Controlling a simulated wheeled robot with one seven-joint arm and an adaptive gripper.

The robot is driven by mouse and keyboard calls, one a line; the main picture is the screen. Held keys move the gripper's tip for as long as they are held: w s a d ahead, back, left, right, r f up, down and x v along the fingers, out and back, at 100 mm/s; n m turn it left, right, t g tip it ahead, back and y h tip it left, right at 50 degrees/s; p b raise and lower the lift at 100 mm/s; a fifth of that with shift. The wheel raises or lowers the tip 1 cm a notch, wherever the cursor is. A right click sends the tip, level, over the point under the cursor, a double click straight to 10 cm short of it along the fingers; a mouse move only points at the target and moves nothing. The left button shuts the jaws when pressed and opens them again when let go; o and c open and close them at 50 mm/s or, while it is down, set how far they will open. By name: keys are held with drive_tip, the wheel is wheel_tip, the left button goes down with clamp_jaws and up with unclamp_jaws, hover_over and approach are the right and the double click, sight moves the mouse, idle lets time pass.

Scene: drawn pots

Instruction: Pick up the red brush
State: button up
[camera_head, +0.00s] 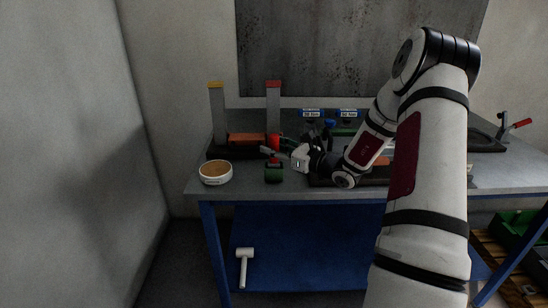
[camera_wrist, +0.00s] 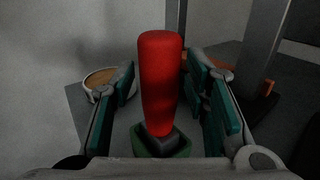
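The red brush stands upright, its red handle (camera_wrist: 160,75) rising from a dark collar and a green base (camera_wrist: 160,146) in the wrist view. In the head view the red handle (camera_head: 275,141) shows above the green base (camera_head: 273,175) at the table's front edge. My gripper (camera_wrist: 166,85) is open, with green-padded fingers on the left and right of the handle. Gaps show between the handle and both fingers. In the head view my gripper (camera_head: 274,151) reaches in from the right and partly covers the brush.
A round white bowl (camera_head: 215,179) with a tan inside stands just left of the brush. Two grey posts with a yellow top (camera_head: 217,112) and a red top (camera_head: 273,108) rise behind it. An orange block (camera_head: 246,139) lies between them. A grey wall is on the left.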

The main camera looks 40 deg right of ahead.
clamp_jaws()
